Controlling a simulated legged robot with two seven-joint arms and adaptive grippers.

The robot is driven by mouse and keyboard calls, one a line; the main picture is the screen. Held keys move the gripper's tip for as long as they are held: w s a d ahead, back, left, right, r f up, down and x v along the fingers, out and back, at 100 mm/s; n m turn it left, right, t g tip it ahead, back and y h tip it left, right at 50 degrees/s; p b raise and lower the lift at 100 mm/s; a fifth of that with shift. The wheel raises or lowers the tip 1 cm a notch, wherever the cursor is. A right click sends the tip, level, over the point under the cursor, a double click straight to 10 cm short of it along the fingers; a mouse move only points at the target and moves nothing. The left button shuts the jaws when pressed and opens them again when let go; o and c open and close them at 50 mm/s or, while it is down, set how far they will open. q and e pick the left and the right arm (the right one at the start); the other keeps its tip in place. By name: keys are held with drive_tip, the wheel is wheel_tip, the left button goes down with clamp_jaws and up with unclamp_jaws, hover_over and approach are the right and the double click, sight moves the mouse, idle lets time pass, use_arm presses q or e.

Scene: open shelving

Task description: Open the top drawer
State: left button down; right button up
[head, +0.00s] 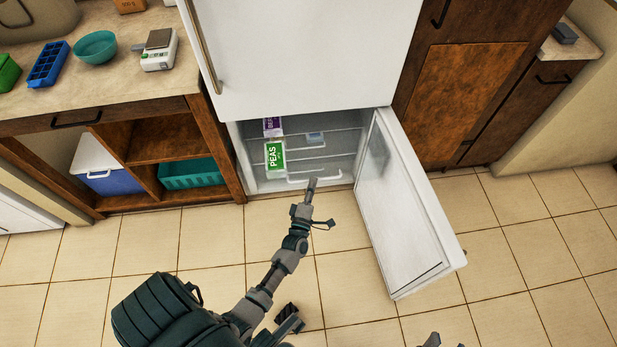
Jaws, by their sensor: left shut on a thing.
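The lower compartment (252,176) of the white fridge is open, with its door (412,225) swung out to the right. Inside are pale shelf or drawer fronts, and a white bar handle (330,176) runs across low at the front. My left gripper (312,184) reaches in from below and is shut on this handle; its fingertips cover part of it. I cannot tell how far that drawer is pulled out. A small grey part at the bottom edge may be my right gripper (432,341); its jaws are not clear.
A green peas box (275,156) and a purple box (271,127) are inside the compartment at left. A wooden counter (100,85) with a closed drawer (75,121) stands left. Brown cabinets (470,75) stand right. The tiled floor (350,275) in front is mostly clear.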

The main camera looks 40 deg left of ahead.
use_arm(q)
drive_tip(key=shift+s+d, duration=0.2)
drive_tip(key=shift+s, duration=0.05)
use_arm(e)
drive_tip(key=shift+w+f+g, duration=0.1)
drive_tip(key=shift+w+g, duration=0.15)
drive_tip(key=shift+g, duration=0.05)
use_arm(q)
drive_tip(key=shift+d, duration=0.1)
drive_tip(key=c, duration=1.2)
unclamp_jaws()
drive_tip(key=shift+c, duration=0.2)
drive_tip(key=v, duration=1.2)
drive_tip(key=shift+w, duration=0.1)
